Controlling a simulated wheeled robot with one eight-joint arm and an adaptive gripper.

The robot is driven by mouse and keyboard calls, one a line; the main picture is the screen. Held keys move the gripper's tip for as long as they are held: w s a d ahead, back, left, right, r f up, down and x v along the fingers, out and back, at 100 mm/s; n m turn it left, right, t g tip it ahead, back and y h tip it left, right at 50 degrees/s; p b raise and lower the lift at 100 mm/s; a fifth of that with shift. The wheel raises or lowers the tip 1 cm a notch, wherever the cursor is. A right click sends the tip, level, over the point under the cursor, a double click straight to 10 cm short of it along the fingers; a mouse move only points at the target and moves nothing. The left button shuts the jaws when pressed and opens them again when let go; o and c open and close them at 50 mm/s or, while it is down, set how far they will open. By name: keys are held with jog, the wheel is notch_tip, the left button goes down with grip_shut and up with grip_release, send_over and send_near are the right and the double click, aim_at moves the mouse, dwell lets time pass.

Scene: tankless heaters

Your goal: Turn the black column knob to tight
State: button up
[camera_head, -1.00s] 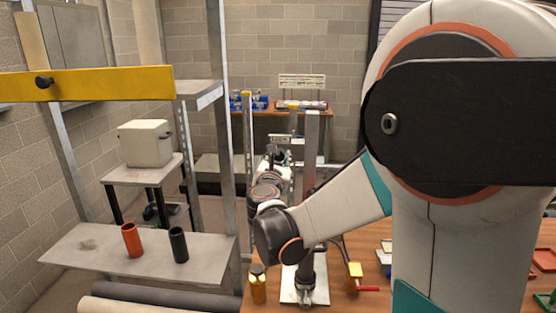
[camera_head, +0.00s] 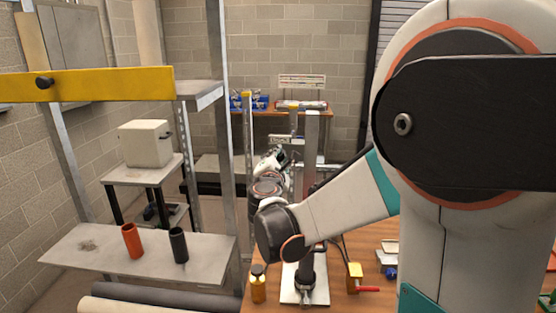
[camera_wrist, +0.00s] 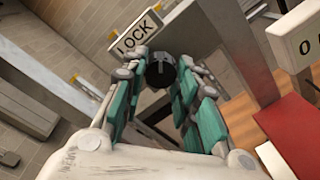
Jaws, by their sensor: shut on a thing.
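The black column knob (camera_wrist: 161,71) shows in the wrist view, round and dark, with a lighter mark on its face. My gripper (camera_wrist: 162,66) has its teal-padded fingers on both sides of the knob and is shut on it. A white LOCK sign (camera_wrist: 135,33) is beside the knob, at upper left in the wrist view. In the head view, my gripper (camera_head: 281,158) is small and beside the grey upright column (camera_head: 311,150). The knob cannot be made out there, as my gripper covers that area.
Another white sign (camera_wrist: 298,40) is at the right in the wrist view, partly cut off. A metal shelf (camera_head: 85,260) is at left.

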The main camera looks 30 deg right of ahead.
jog(key=m, duration=1)
jog(key=shift+y, duration=0.3)
jog(key=shift+s+m+t, duration=0.1)
jog(key=shift+m+t, duration=0.2)
jog(key=shift+m, duration=1.7)
jog(key=o, duration=1.1)
jog(key=shift+c, duration=0.2)
jog(key=v, duration=1.2)
jog(key=shift+r, duration=0.15)
